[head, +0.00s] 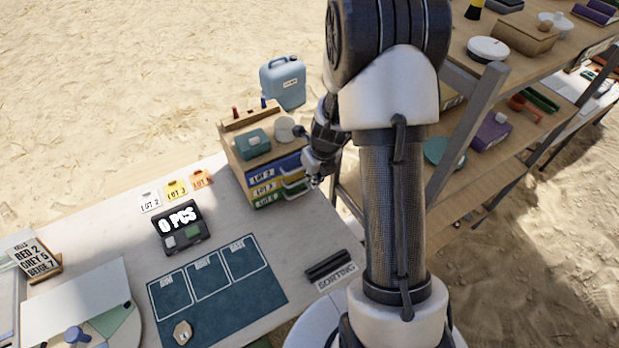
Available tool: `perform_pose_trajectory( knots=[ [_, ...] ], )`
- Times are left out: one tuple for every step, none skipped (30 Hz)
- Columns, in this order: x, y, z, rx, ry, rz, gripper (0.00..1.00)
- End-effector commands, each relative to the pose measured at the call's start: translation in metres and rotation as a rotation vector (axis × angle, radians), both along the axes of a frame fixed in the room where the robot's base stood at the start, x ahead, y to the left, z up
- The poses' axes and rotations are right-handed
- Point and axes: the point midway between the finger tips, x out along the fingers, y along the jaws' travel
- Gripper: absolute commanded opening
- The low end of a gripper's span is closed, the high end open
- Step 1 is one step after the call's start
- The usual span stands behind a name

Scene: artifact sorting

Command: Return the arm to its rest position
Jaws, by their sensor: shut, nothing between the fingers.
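My arm rises through the middle of the head view, over the right end of the work table (240,332). My gripper (316,181) points down close to the front of the small drawer cabinet (232,165), beside its drawer handles. The fingers are small and partly hidden by the wrist; they look shut with nothing held. Whether they touch a handle cannot be told. The cabinet has blue, yellow and green drawers with lot labels. The blue top drawer (262,177) looks level with the others.
A shelf rack (478,112) with several items stands right of my arm. A blue canister (283,83) is behind the cabinet. On the table are a counter reading 0 PCS (182,229), lot tags (175,190), a teal sorting mat (235,300) and a beige piece (182,332).

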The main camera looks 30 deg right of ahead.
Motion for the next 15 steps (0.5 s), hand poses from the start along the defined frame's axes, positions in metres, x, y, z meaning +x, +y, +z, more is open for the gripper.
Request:
perform_pose_trajectory(
  knots=[
    [-0.003, 0.000, 0.015, 0.000, 0.000, -0.001, 0.00],
    [-0.004, 0.000, 0.020, 0.000, 0.000, -0.001, 0.00],
    [-0.006, 0.000, 0.026, 0.001, 0.001, 0.000, 0.00],
    [-0.008, 0.000, 0.031, 0.001, 0.001, 0.000, 0.00],
    [-0.009, 0.000, 0.034, 0.001, 0.001, 0.000, 0.00],
    [-0.010, 0.000, 0.038, 0.001, 0.002, -0.001, 0.00],
    [-0.011, 0.000, 0.040, 0.001, 0.002, -0.001, 0.00],
    [-0.012, 0.000, 0.042, 0.001, 0.002, -0.001, 0.00],
    [-0.012, 0.000, 0.045, 0.001, 0.002, -0.001, 0.00],
    [-0.013, 0.000, 0.046, 0.001, 0.003, -0.001, 0.00],
    [-0.013, 0.000, 0.046, 0.001, 0.003, -0.001, 0.00],
    [-0.013, 0.000, 0.047, 0.001, 0.003, -0.001, 0.00],
    [-0.014, 0.000, 0.047, 0.002, 0.003, 0.000, 0.00],
    [-0.014, 0.000, 0.047, 0.002, 0.004, 0.000, 0.00],
    [-0.014, 0.000, 0.047, 0.002, 0.004, 0.000, 0.00]
  ],
)
